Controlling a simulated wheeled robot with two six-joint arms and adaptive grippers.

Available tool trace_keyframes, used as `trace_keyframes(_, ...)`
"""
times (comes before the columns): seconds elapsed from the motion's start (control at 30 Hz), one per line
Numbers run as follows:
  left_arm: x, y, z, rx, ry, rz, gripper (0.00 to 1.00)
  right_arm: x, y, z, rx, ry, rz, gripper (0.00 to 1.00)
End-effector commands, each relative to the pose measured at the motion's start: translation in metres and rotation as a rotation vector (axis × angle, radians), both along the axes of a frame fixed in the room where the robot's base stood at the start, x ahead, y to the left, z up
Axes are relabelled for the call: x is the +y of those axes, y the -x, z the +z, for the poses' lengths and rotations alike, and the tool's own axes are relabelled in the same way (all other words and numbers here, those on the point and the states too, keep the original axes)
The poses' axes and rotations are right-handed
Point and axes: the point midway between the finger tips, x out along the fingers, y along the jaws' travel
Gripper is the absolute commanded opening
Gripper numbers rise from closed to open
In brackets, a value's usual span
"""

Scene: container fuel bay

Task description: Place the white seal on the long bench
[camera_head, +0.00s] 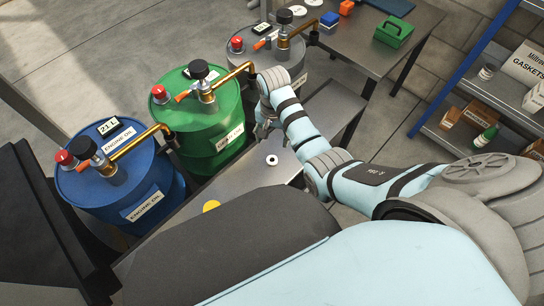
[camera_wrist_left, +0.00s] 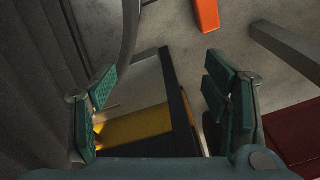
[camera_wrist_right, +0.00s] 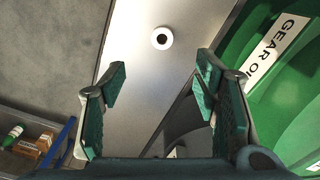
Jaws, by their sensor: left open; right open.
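The white seal (camera_head: 272,160), a small ring with a dark hole, lies flat on a grey metal top (camera_head: 245,182) in front of the drums. It also shows in the right wrist view (camera_wrist_right: 162,38), beyond the fingertips. My right gripper (camera_head: 264,130) is open and empty, near the seal and beside the green drum, not touching the seal. My left gripper (camera_wrist_left: 160,95) is open in its own wrist view, with nothing clearly between its fingers; it is out of the head view. I cannot tell from the pictures which top is the long bench.
Blue (camera_head: 120,180), green (camera_head: 205,120) and grey (camera_head: 270,62) drums with pumps stand along the left. A dark table (camera_head: 352,52) with a green box (camera_head: 394,32) stands at the back. A blue-framed shelf (camera_head: 465,100) is right. A yellow disc (camera_head: 211,206) lies on the metal top.

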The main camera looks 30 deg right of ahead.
Motion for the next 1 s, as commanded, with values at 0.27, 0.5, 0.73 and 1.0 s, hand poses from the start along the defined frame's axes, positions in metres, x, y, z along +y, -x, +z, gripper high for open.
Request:
trace_keyframes(0.27, -0.001, 0.006, -0.04, 0.01, 0.001, 0.0, 0.7, 0.001, -0.003, -0.06, 0.013, -0.002, -0.023, 0.56)
trace_keyframes(0.5, 0.004, 0.004, -0.058, 0.008, -0.008, -0.011, 0.7, 0.001, -0.004, -0.093, 0.01, -0.002, -0.022, 0.56)
trace_keyframes(0.73, 0.023, -0.003, -0.089, -0.002, -0.038, -0.035, 0.7, 0.0, -0.006, -0.136, 0.01, -0.002, -0.022, 0.56)
trace_keyframes(1.0, 0.026, -0.009, -0.085, -0.013, -0.042, -0.039, 0.7, 0.0, -0.006, -0.136, 0.008, -0.002, -0.021, 0.49)
